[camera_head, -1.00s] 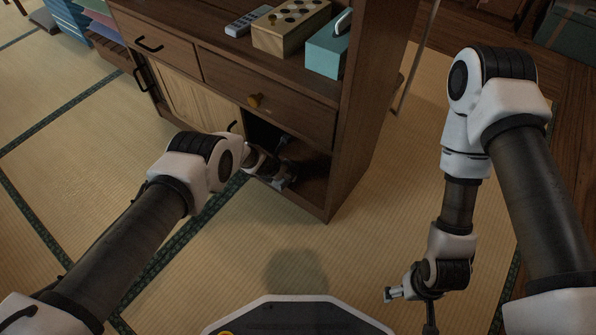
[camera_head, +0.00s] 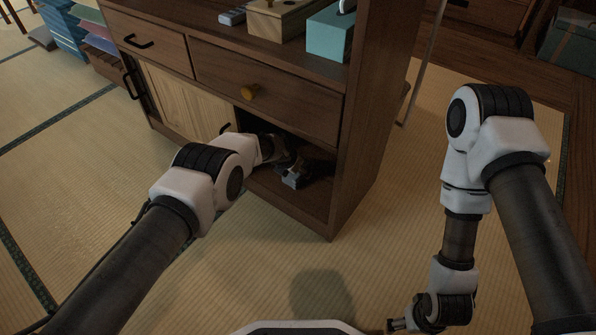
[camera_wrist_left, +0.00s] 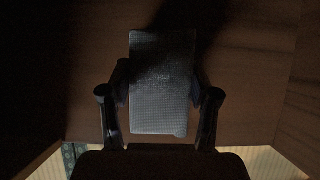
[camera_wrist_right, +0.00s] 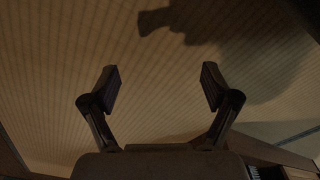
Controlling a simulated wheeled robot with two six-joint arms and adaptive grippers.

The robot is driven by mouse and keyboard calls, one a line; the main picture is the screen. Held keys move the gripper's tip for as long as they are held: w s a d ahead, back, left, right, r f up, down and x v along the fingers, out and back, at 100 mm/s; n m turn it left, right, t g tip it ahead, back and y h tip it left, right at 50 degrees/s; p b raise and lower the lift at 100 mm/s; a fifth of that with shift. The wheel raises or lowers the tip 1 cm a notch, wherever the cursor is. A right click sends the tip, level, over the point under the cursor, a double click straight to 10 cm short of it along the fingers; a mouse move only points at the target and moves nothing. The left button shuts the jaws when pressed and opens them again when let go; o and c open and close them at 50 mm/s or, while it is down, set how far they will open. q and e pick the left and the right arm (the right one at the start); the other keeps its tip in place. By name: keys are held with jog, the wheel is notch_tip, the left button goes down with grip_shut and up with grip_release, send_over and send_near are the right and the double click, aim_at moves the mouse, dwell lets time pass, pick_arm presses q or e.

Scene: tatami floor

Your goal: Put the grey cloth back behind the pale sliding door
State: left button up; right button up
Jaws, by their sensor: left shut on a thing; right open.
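The pale sliding door (camera_head: 187,103) stands at the left of the cabinet's lower part, leaving the right-hand compartment open. My left gripper (camera_head: 296,177) is inside that dark compartment. In the left wrist view the grey cloth (camera_wrist_left: 163,95), a flat folded rectangle, lies between the fingers of my left gripper (camera_wrist_left: 160,84), which is shut on it. Brown cabinet boards surround it; I cannot tell whether it touches the floor board. In the head view the cloth is hard to make out. My right gripper (camera_wrist_right: 160,86) is open and empty above the tatami, outside the cabinet.
The compartment's right side wall (camera_head: 352,180) stands close to my left gripper. On top stand a teal box (camera_head: 330,38) and a wooden box (camera_head: 284,20). Tatami floor in front is clear.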

pick_arm(q)
jog(key=shift+f, duration=0.2)
jog(key=o, duration=1.5)
pick_arm(e)
jog(key=shift+f, duration=0.15)
pick_arm(q)
jog(key=p+v, duration=0.4)
jog(key=p, duration=0.1)
jog(key=shift+r, duration=0.5)
jog(key=shift+s+a+f+p, duration=0.25)
jog(key=shift+s+a+p, duration=1.1)
jog(key=shift+p, duration=1.7)
jog(key=shift+s+a+f+p, duration=0.25)
jog(key=shift+s+a+p, duration=0.65)
jog(key=shift+s+p, duration=1.55)
jog(key=shift+s+a+f+p, duration=0.3)
jog(key=shift+s+a+p, duration=0.7)
jog(key=shift+p, duration=2.65)
pick_arm(e)
notch_tip(320, 180, up, 24)
jog(key=s, duration=0.2)
jog(key=shift+f+g, duration=0.15)
jog(key=shift+g, duration=0.15)
